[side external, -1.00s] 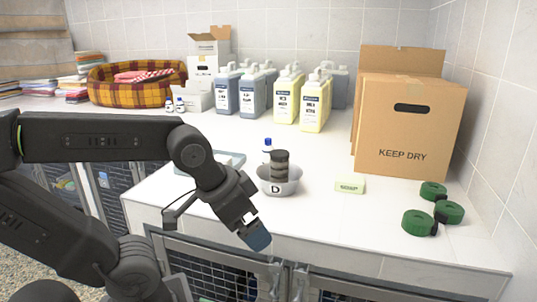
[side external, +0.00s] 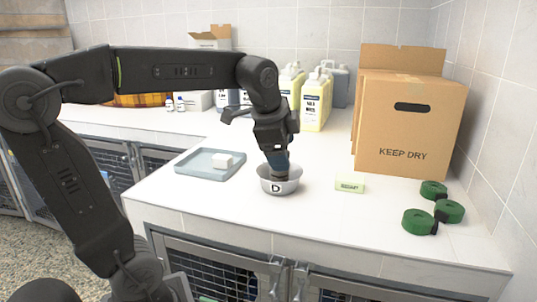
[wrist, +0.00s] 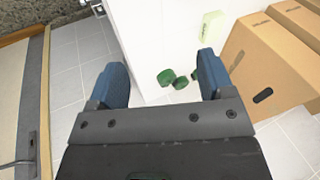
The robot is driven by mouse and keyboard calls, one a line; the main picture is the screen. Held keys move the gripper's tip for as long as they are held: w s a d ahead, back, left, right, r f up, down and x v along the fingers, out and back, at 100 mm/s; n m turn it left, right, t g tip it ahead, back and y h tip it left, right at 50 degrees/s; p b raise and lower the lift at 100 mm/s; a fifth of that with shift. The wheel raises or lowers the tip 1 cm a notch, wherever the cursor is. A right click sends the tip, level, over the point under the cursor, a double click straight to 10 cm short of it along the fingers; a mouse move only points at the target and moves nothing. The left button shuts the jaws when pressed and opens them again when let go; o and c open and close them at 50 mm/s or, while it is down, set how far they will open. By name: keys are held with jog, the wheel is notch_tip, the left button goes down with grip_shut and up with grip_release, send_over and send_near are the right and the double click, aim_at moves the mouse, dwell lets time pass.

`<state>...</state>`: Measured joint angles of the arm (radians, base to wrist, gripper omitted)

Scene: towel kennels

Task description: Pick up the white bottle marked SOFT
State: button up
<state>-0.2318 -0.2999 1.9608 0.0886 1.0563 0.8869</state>
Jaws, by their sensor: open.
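My gripper (side external: 278,162) points down at the metal bowl marked D (side external: 279,186) on the counter, its blue fingertips at or just above the bowl's mouth. In the wrist view my gripper (wrist: 160,68) is open with nothing between its fingers. Two small white bottles, a left one (side external: 169,104) and a right one (side external: 181,104), stand at the back left; their labels are too small to read. A blue-capped white bottle seen earlier behind the bowl is now hidden by my arm. No SOFT label can be read.
A pale green block (side external: 350,183), green rolls (side external: 418,222) and a KEEP DRY carton (side external: 400,130) are to the right. Large yellow jugs (side external: 315,103) stand behind.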

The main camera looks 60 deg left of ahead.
jog(key=w+a+m+g+y, duration=0.1)
jog(key=w+a+m, duration=0.3)
jog(key=a, duration=0.5)
jog(key=w+a+f+m+g, duration=0.1)
jog(key=w+a+m, duration=0.35)
jog(key=a, duration=0.55)
jog(key=w+a+m+g+y, duration=0.1)
jog(key=w+a+m, duration=0.3)
jog(key=a, duration=0.5)
jog(key=shift+m, duration=0.45)
jog(key=x, duration=0.5)
jog(key=s+x, duration=0.1)
jog(key=x, duration=0.2)
jog(key=shift+a, duration=0.15)
jog(key=x, duration=0.5)
jog(key=shift+s+f, duration=0.15)
jog(key=c, duration=1.1)
